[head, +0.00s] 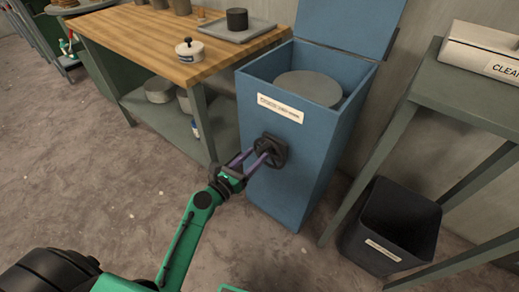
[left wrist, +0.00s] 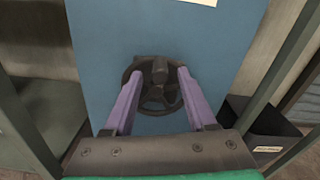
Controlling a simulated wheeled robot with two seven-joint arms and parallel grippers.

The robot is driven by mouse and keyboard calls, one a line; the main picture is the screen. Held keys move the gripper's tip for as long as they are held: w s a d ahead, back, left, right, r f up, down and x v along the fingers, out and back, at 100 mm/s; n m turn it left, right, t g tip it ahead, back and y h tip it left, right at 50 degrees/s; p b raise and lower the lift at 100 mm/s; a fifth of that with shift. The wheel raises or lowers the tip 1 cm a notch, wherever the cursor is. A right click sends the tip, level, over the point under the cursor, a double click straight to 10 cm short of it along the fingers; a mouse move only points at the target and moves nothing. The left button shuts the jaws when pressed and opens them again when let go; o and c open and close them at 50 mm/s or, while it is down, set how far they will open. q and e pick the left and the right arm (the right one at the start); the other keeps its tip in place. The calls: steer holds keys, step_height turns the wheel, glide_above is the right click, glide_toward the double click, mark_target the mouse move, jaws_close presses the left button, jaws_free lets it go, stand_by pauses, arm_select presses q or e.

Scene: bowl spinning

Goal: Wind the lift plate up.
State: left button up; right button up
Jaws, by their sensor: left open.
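A tall blue bin (head: 290,150) stands in the middle of the head view with its lid raised at the back. The round grey lift plate (head: 309,88) lies level inside it, a little below the rim. A black hand wheel (head: 270,151) is on the bin's front face; in the left wrist view the wheel (left wrist: 160,86) shows its spokes and a knob at the top. My left gripper (head: 256,158) points at the wheel. Its purple fingers stand apart, one on each side of the wheel's middle; I cannot tell if they touch it. My right gripper is not seen.
The floor in front is clear.

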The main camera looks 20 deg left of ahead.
arm_select(q)
steer(key=x, duration=0.3)
jaws_close()
steer(key=shift+s, duration=0.1)
